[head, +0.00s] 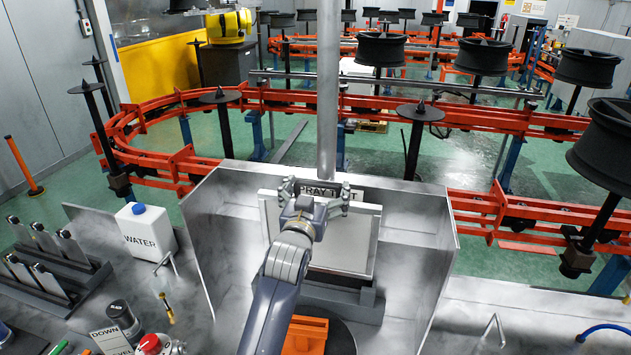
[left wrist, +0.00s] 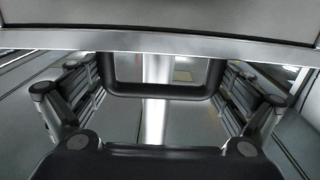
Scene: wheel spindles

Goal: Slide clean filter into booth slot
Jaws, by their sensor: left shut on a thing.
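The filter (head: 359,248) is a pale panel with a light metal frame, standing nearly upright inside the grey spray booth (head: 232,255). Its lower edge is just above or at a dark grey holder (head: 345,297); I cannot tell whether it is seated there. My left gripper (head: 316,193) is at the filter's top edge, its fingers spread along it. In the left wrist view the filter's frame (left wrist: 160,40) crosses the top, and a dark loop handle (left wrist: 158,92) lies between the fingers of my left gripper (left wrist: 158,80), which is shut on it. My right gripper is out of view.
A white water jug (head: 147,235) and a rack of panels (head: 52,262) stand left of the booth. An orange object (head: 305,335) lies in front of the holder. An orange conveyor (head: 270,98) with black wheels (head: 381,49) runs behind.

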